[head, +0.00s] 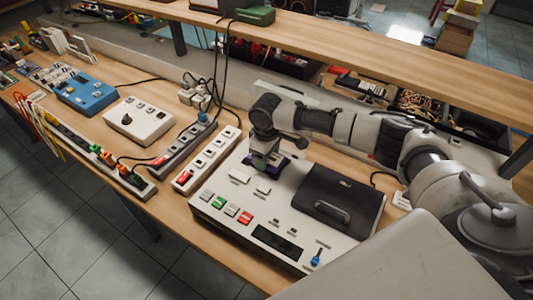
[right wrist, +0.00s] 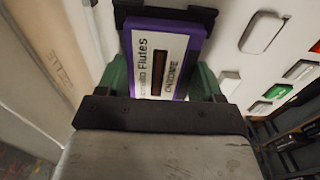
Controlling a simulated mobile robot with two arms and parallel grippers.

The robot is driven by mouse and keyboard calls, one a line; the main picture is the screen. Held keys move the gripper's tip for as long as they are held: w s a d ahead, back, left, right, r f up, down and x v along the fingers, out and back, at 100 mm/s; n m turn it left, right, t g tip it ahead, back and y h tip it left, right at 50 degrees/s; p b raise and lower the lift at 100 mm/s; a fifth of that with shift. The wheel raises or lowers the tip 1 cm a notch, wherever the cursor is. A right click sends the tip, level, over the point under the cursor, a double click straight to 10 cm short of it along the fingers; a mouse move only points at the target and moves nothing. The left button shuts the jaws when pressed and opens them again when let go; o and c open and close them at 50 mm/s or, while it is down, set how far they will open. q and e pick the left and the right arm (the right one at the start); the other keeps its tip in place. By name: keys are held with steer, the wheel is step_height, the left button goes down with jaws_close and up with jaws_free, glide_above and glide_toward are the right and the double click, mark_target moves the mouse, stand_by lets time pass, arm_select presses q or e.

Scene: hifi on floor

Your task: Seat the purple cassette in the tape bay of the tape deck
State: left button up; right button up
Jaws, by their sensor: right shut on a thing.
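The tape deck (head: 225,200) is a large off-white unit with coloured buttons and a dark hinged-looking cover with a handle (head: 340,195). My right gripper (head: 265,158) reaches down over its back left part. In the right wrist view its green fingers (right wrist: 162,80) are shut on the sides of the purple cassette (right wrist: 182,92), which has a white label reading "Flutes". In the head view only a purple edge of the cassette (head: 281,163) shows below the gripper. A dark edge (right wrist: 200,15), perhaps of the tape bay, shows beyond the cassette; how deep the cassette sits cannot be told. My left gripper is out of view.
A white power strip (head: 208,158) lies along the deck's left side. A white box (head: 139,124) and a blue box (head: 86,93) stand further left with cables. A wooden shelf (head: 330,55) runs behind, above the bench.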

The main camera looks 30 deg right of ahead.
steer(key=shift+f, duration=0.3)
stand_by(0.4)
steer(key=o, duration=1.1)
steer(key=shift+c, duration=0.2)
step_height(320, 180, up, 17)
steer(key=p, duration=0.7)
steer(key=shift+f, duration=0.2)
stand_by(0.8)
